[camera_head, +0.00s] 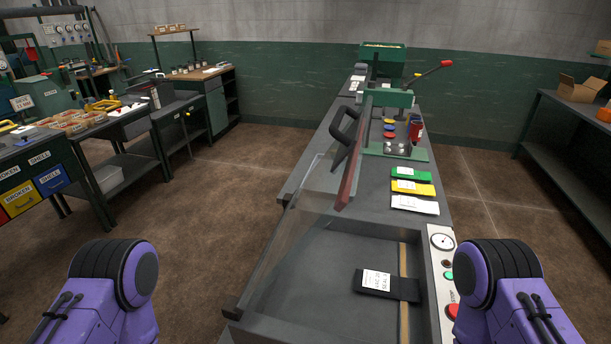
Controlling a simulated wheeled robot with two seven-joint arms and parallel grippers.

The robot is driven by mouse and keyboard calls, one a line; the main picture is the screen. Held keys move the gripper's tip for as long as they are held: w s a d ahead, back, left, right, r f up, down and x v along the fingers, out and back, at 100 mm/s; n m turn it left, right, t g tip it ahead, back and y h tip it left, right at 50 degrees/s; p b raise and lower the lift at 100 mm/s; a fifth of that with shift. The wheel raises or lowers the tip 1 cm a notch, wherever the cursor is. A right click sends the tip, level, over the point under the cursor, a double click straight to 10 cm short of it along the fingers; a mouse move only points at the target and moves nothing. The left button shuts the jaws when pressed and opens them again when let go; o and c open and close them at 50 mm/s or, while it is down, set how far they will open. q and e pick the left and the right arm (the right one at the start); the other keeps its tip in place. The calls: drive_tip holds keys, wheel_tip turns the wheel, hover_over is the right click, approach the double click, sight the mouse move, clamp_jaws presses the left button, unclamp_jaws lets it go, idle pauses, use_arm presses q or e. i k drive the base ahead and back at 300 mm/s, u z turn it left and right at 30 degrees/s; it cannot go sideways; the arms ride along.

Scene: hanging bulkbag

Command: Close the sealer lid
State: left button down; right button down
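The sealer (325,250) stands at the near end of the long grey bench, its dark chamber exposed. Its clear lid (300,215) is raised and tilted up along the left side. A reddish-brown bar (353,172) edges the lid, and a black handle (343,132) is at its top. A black pouch (408,290) with a white label lies in the chamber across a tan strip (404,325). Purple parts of my two arms show at the bottom left and right. Neither gripper is visible.
A control panel (437,262) with gauge and buttons lines the sealer's right side. Green, yellow and white packets (414,206) and a green press (392,150) with a red-knobbed lever stand behind. Workbenches (120,135) are at left, a shelf (565,125) at right. Floor between is clear.

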sight(340, 160)
drive_tip(key=k, duration=0.5)
drive_tip(key=z, duration=3.05)
drive_tip(key=k, duration=1)
drive_tip(key=u, duration=2.15)
drive_tip(key=i, duration=1)
